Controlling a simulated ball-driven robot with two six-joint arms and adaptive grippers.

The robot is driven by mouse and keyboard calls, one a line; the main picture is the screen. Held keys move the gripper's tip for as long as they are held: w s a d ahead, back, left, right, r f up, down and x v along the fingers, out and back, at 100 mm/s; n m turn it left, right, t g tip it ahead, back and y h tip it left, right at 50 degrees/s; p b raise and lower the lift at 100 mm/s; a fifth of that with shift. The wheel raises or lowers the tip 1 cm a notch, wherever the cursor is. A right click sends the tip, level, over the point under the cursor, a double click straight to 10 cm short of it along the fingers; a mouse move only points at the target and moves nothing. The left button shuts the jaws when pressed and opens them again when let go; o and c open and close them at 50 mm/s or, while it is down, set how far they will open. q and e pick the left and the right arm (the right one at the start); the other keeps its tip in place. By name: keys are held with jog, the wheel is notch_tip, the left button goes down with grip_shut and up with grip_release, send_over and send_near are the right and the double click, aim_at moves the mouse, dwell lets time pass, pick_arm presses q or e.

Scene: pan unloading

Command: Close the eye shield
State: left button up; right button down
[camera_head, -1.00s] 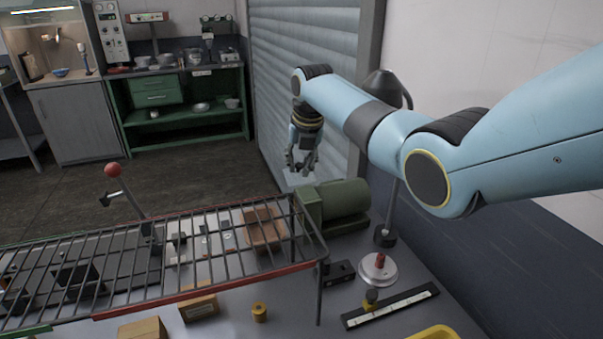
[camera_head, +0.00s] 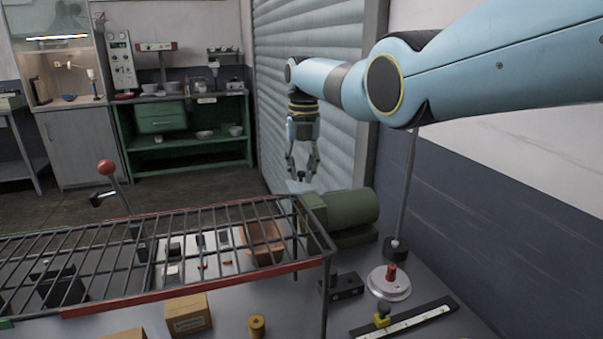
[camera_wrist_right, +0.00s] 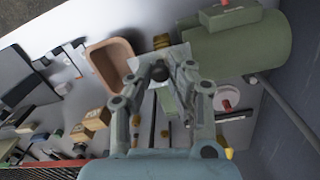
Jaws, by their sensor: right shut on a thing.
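The eye shield is a pale, see-through panel (camera_wrist_right: 178,54) beside the green machine (camera_head: 348,212), at its left end in the right wrist view. A small dark knob (camera_wrist_right: 160,73) shows at the panel. In the head view only a pale sliver of the shield (camera_head: 297,187) shows, and its tilt cannot be told. My right gripper (camera_head: 301,174) points down above the far left end of the machine. In the right wrist view its fingertips (camera_wrist_right: 161,76) are on both sides of the knob, shut on the eye shield there. My left gripper is out of view.
A wire rack with a red front edge (camera_head: 190,290) covers the bench's left part. An orange-brown bin (camera_head: 262,240) shows through it.

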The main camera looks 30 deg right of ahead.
aim_at(303, 173)
jog(key=c, duration=1.2)
grip_release()
notch_tip(303, 173, up, 12)
jog(key=shift+s, duration=0.2)
jog(key=shift+d, duration=0.1)
